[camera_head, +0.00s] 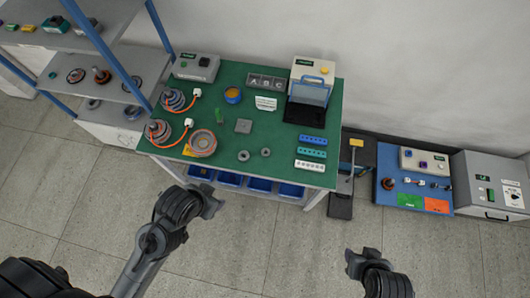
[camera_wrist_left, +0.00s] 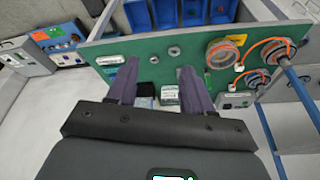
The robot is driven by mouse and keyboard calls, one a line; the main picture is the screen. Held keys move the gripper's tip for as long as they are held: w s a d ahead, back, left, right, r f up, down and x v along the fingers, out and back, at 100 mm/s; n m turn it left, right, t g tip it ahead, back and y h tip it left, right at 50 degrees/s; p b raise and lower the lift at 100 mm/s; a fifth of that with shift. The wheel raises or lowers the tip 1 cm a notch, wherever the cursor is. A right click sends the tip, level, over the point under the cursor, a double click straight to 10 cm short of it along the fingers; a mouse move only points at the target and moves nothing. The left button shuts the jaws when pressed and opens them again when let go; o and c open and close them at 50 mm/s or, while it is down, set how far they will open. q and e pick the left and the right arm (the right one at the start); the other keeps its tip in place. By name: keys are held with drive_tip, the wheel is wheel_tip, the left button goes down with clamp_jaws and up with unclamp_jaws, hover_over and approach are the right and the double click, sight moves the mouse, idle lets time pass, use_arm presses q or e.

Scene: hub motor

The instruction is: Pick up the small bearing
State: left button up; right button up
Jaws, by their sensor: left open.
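Two small grey rings lie flat near the front of the green bench: a left ring (camera_head: 243,155) and a right ring (camera_head: 265,152). The left wrist view also shows the left ring (camera_wrist_left: 173,51) and the right ring (camera_wrist_left: 154,60); I cannot tell for sure which is the small bearing. My left gripper (camera_head: 209,203) is in front of the bench edge, apart from both rings. In the left wrist view its fingers (camera_wrist_left: 157,66) are spread with nothing between them. My right gripper (camera_head: 364,262) is over the floor at lower right; its jaw gap is unclear.
The green bench (camera_head: 225,135) carries a copper-coloured coil ring (camera_head: 201,143), a grey square block (camera_head: 243,126) and hole strips (camera_head: 311,152) around the rings. Blue bins (camera_head: 230,179) hang under its front edge. A shelf rack stands left; a blue table (camera_head: 405,185) stands right.

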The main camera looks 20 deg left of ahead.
idle(0.3)
use_arm(q)
drive_tip(key=o, duration=0.4)
drive_tip(key=shift+a, duration=0.15)
drive_tip(key=shift+w, duration=0.1)
